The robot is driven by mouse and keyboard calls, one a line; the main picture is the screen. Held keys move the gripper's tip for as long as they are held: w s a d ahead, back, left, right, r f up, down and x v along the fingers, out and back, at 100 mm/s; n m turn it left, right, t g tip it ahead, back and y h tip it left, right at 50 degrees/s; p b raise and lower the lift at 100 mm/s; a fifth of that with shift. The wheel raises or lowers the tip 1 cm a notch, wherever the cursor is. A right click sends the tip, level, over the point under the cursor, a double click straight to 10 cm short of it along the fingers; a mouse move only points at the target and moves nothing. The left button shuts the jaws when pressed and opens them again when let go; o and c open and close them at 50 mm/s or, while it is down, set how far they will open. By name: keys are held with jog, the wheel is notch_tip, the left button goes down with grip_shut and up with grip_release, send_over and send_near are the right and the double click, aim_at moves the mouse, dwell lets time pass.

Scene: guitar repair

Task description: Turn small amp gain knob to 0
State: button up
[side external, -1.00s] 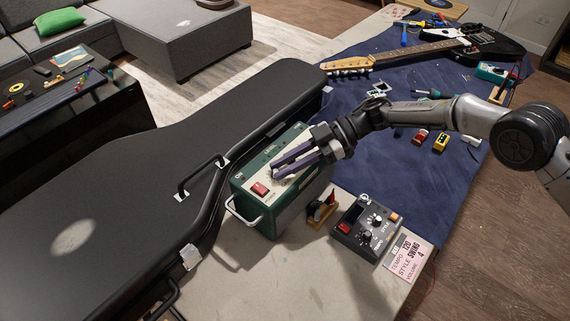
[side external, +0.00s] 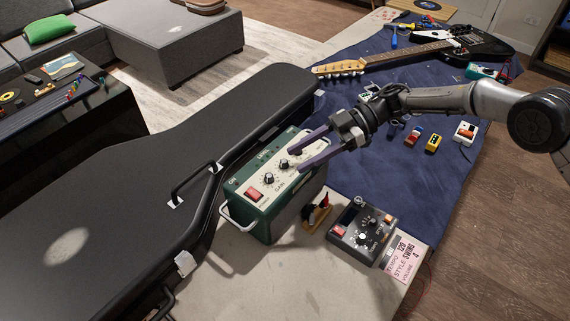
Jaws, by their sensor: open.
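The small amp (side external: 272,226) is a green box with a cream top panel, standing upright beside the black guitar case. Its panel carries a red switch (side external: 254,194), a black knob (side external: 268,179) near the switch and another black knob (side external: 284,164) farther along. The lettering by the nearer knob seems to read GAIN, but it is small, and I cannot read the knob settings. My gripper (side external: 296,161) is open and empty, its two purple fingers spread over the far end of the panel, near the farther knob. They hide part of the panel there.
The black guitar case (side external: 120,200) lies left of the amp. A grey-black device (side external: 362,232) with knobs and a printed card (side external: 402,258) sit to the right. A small stand (side external: 317,213) is close beside the amp. A guitar (side external: 400,58) lies on the blue cloth (side external: 400,175) behind.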

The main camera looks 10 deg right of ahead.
jog(key=v, duration=0.7)
jog(key=shift+d+r, duration=0.1)
jog(key=m+t, duration=0.6)
jog(key=t, duration=0.1)
send_near(270, 175)
jog(key=x, duration=0.8)
dwell(0.4)
